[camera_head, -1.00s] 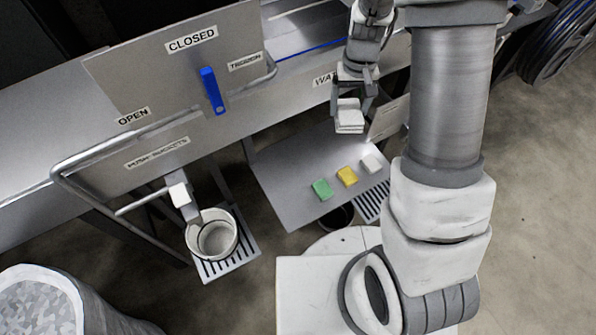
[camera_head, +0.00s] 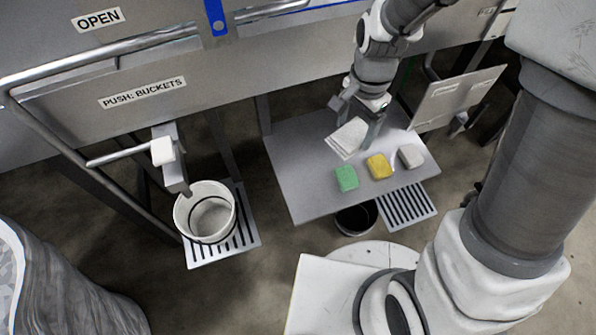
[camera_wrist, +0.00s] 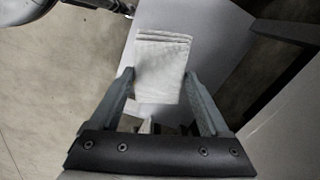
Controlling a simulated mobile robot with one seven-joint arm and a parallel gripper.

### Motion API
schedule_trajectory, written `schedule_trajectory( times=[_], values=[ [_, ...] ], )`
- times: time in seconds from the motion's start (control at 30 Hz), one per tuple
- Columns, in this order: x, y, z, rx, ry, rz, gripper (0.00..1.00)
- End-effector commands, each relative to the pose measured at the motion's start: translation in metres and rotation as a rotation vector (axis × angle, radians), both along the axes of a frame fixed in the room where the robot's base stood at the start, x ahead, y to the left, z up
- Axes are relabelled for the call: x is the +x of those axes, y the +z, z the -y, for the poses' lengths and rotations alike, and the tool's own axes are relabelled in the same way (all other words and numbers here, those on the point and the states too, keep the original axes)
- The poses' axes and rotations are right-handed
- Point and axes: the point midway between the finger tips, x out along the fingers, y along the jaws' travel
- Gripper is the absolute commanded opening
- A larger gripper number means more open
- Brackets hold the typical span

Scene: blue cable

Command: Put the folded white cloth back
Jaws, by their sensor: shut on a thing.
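The folded white cloth (camera_head: 349,138) is between the fingers of my gripper (camera_head: 358,110), over the back part of the grey shelf (camera_head: 300,190). The wrist view shows the cloth (camera_wrist: 160,65) pinched between both fingertips of my gripper (camera_wrist: 156,85), its folded layers at the far edge. My gripper is shut on it. Whether the cloth touches the shelf I cannot tell. A green block (camera_head: 346,178), a yellow block (camera_head: 379,167) and a whitish block (camera_head: 411,156) sit in a row along the shelf's front side.
A white bucket (camera_head: 207,213) stands on a slotted tray left of the shelf. A dark bucket (camera_head: 355,219) is under the shelf's front edge. A tilted panel (camera_head: 458,95) stands at the shelf's right. The shelf's left part is bare.

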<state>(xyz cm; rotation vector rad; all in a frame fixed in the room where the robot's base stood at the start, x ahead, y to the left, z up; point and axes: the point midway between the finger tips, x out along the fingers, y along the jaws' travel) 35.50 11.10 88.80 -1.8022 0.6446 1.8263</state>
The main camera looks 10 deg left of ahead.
Motion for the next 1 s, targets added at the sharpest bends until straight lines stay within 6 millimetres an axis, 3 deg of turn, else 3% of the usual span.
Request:
schedule_trajectory(
  times=[0.03,0.2,0.53,0.67,1.0],
  values=[
    [-0.007,-0.023,-0.006,-0.001,-0.036,0.002,0.36],
    [-0.026,-0.053,-0.02,-0.005,-0.172,0.002,0.36],
    [-0.046,-0.077,-0.033,-0.012,-0.317,0.005,0.36],
    [-0.039,-0.085,-0.041,-0.013,-0.326,0.005,0.36],
    [0.009,-0.13,-0.094,-0.013,-0.325,0.005,0.36]
  ],
)
